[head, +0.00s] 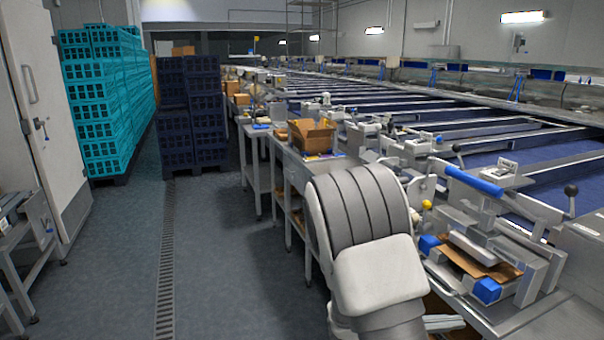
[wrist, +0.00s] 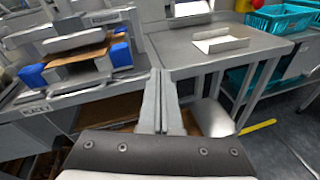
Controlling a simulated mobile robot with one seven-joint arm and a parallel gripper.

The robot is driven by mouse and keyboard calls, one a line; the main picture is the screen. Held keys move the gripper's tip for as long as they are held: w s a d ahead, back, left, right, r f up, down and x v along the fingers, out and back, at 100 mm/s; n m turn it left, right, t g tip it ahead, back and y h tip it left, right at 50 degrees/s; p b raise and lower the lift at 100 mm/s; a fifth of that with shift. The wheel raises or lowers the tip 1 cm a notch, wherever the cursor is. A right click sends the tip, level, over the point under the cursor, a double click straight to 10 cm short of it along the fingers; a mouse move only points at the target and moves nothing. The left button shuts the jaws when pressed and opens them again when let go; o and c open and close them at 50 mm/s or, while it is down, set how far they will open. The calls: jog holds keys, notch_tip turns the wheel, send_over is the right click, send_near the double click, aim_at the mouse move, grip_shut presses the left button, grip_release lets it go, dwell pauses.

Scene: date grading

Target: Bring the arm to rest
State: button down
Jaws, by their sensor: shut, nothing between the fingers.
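My arm (head: 365,235) rises in the lower middle of the head view, bent, with its end out of sight there. In the wrist view my gripper (wrist: 161,75) points forward with its two fingers together and nothing between them. It hangs in front of the gap between a grading machine on the left and a grey metal table (wrist: 215,50) on the right. I cannot tell how far the fingertips are from either.
The grading line (head: 480,180) runs along the right. A cardboard box (head: 311,135) stands on a side bench. Dark crates (head: 190,110) and teal crates (head: 95,100) are stacked at the left. The floor (head: 110,250) between is clear. A white tray (wrist: 222,45) lies on the metal table.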

jog(key=s+a+r+m+g+y+p, duration=0.3)
jog(key=s+a+r+m+y, duration=0.1)
jog(key=s+r+m+y, duration=0.55)
jog(key=s+a+r+m+t+y+p, duration=0.2)
jog(key=s+a+r+m+t+y, duration=0.1)
jog(key=a+r, duration=0.3)
jog(key=s+a+r+m+t+y+p, duration=0.2)
jog(key=s+a+r+m+t+y, duration=0.1)
jog(key=a+r, duration=0.4)
jog(key=shift+s+a+r+m+t, duration=0.2)
jog(key=shift+s+r+m+t, duration=0.1)
jog(key=shift+s+m, duration=0.55)
jog(key=shift+y, duration=0.25)
